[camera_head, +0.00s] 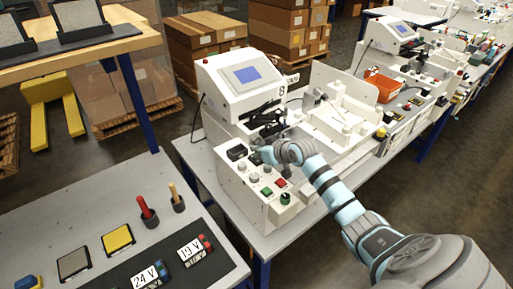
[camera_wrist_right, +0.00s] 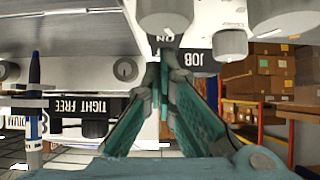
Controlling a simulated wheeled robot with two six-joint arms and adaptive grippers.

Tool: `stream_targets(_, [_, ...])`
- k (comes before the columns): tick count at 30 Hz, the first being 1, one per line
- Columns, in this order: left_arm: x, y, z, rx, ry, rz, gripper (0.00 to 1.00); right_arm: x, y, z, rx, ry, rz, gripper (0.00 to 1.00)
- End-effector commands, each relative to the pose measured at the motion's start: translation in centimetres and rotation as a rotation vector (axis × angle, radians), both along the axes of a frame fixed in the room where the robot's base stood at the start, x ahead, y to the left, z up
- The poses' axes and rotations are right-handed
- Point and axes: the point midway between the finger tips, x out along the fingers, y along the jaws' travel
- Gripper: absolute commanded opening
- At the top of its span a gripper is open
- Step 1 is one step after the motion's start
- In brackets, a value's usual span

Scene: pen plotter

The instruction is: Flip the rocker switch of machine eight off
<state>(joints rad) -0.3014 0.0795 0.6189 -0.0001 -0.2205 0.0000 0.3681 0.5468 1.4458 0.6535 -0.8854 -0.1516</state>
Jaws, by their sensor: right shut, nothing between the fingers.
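Machine eight (camera_head: 238,82) is a white unit with a blue-grey screen and an "8" sign, standing on the bench. Its control panel at the front carries knobs, buttons and a small black block (camera_head: 237,152) that may be the rocker switch; its on or off position is too small to read. My right gripper (camera_head: 257,154) is shut and empty at the panel, just right of the black block. In the right wrist view the fingertips (camera_wrist_right: 164,47) meet close to an "ON" label, which they partly cover. Contact cannot be told. My left gripper is not in view.
A green button (camera_head: 285,198) and a red button (camera_head: 280,182) sit near the gripper. An orange box (camera_head: 385,84) and further machines stand along the bench to the right. A grey table (camera_head: 120,215) with tools is at front left. Cartons (camera_head: 205,40) stand behind.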

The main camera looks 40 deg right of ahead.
Motion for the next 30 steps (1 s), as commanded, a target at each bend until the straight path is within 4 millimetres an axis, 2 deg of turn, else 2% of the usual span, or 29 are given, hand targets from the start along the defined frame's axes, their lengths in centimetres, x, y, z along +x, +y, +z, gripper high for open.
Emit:
stream_targets(1, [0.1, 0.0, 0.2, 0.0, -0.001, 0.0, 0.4, -0.6, -0.1, -0.8, 0.001, 0.026, -0.002, 0.0])
stream_targets(11, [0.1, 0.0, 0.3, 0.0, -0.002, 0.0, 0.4, -0.6, 0.0, -0.8, 0.001, 0.025, 0.0, 0.0])
stream_targets(14, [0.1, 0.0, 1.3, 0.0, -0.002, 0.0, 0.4, -0.6, 0.1, 0.1, 0.0, 0.024, 0.0, 0.0])
stream_targets(17, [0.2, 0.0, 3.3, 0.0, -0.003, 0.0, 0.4, -0.7, 0.2, 1.9, 0.0, 0.021, 0.002, 0.0])
stream_targets(20, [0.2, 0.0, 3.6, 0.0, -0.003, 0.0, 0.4, -0.6, 0.8, 3.9, -0.003, 0.012, 0.012, 0.0])
stream_targets(23, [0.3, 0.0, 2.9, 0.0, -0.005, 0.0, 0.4, -2.5, 0.6, 4.9, -0.01, 0.012, 0.014, 0.0])
stream_targets(30, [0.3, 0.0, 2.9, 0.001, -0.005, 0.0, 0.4, -6.9, 0.4, 8.2, -0.009, 0.014, 0.014, 0.0])
